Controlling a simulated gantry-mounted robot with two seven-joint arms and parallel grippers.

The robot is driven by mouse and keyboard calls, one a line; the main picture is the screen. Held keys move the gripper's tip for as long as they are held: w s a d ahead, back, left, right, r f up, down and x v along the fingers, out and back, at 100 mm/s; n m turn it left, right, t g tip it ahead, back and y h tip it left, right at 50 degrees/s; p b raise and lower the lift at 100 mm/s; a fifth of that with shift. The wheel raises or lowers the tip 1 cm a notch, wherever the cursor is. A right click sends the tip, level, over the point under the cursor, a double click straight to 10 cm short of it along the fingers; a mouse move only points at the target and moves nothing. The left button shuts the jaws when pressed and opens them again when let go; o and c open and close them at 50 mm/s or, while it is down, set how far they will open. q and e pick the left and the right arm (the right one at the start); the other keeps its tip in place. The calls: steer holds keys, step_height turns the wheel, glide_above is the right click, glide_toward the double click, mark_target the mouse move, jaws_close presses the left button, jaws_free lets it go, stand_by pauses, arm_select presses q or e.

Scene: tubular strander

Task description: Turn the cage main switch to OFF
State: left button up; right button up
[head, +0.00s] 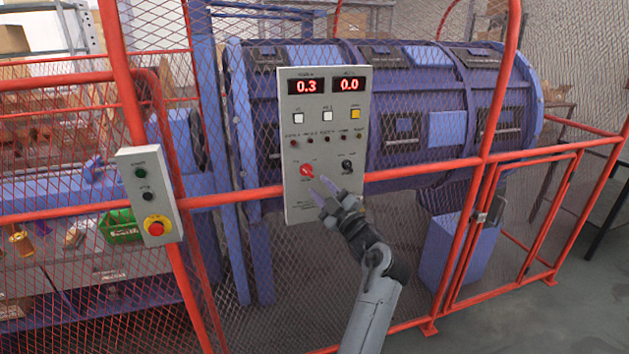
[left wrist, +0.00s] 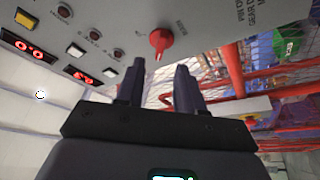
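The grey control panel (head: 325,210) hangs on the red cage frame. It carries a red rotary switch (head: 306,170) at lower left and a black rotary switch (head: 347,166) at lower right. The labels are too small to tell which is the cage main switch. My left gripper (head: 320,187) is just below and right of the red switch, its fingers pointing at the panel. In the left wrist view the red switch (left wrist: 160,40) lies beyond the two spread fingers, apart from them, with nothing between them. My right gripper is not in view.
Displays on the panel read 0.3 (head: 306,86) and 0.0 (head: 349,84), above buttons and lamps. A smaller box with a red emergency stop (head: 156,226) hangs at left. Red mesh fencing (head: 400,176) surrounds the blue strander (head: 425,130). Clear floor (head: 560,310) shows at lower right.

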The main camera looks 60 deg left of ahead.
arm_select(q)
steer(key=shift+v, duration=2.55)
